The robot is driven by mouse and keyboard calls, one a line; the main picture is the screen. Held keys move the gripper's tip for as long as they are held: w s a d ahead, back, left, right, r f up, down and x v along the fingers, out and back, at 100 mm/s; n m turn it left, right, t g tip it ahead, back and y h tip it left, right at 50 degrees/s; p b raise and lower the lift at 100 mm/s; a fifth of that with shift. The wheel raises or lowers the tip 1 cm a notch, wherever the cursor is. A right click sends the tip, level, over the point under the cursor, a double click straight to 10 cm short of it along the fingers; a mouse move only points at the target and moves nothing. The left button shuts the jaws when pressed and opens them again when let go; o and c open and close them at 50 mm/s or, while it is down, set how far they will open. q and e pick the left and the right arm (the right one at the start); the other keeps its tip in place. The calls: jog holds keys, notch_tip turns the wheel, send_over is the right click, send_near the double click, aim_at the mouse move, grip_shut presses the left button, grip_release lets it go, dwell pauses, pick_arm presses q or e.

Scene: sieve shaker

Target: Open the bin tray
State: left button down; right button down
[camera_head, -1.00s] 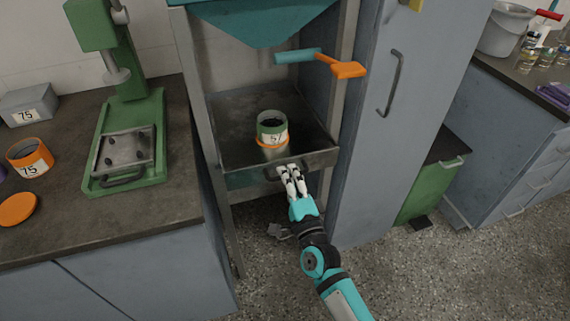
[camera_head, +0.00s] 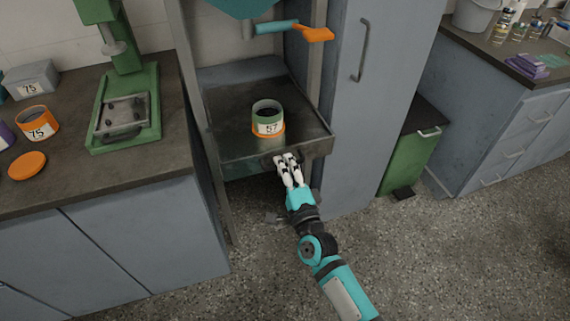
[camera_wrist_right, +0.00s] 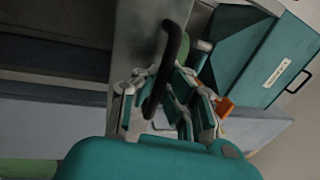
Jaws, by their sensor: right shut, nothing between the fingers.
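The bin tray (camera_head: 225,135) is a dark, shallow metal tray in the shaker frame, pulled partly out past the front posts. A green jar (camera_head: 267,112) labelled 57 with an orange ring stands upright on it. My right gripper (camera_head: 286,160) is at the tray's front, at the handle, with its fingers shut. In the right wrist view the black curved handle (camera_wrist_right: 166,70) passes close in front of the fingers (camera_wrist_right: 165,100); whether they touch is unclear. The head view mostly hides the handle behind the fingers. My left gripper is not in view.
An orange-handled lever (camera_head: 316,34) sits above the tray. A tall grey cabinet (camera_head: 370,110) stands close on the right. The left bench (camera_head: 130,175) holds a green press (camera_head: 125,110), an orange jar (camera_head: 38,122) and its lid. The floor in front is clear.

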jog(key=shift+f, duration=0.1)
jog(key=c, duration=1.4)
grip_release()
jog(key=shift+s, duration=0.1)
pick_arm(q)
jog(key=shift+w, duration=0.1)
pick_arm(e)
jog(key=v, duration=1.1)
jog(key=shift+s+d, duration=0.15)
jog(key=shift+s, duration=0.2)
jog(key=shift+f, duration=0.15)
